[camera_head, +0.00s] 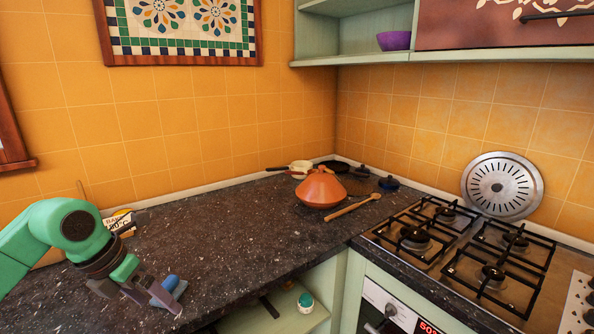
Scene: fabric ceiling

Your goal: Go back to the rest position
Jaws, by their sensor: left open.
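My green left arm comes in from the left over the dark counter. My left gripper (165,296) is open at the front left of the counter. A small blue thing (170,283) shows right at its fingers; I cannot tell whether it touches them or lies behind them. My right gripper is not in view.
An orange tagine (322,189) and a wooden spoon (353,206) lie on the dark counter (225,225) near the corner, with pans (300,167) behind. A gas hob (465,250) is at right. A small box (120,222) stands behind my arm. The middle counter is clear.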

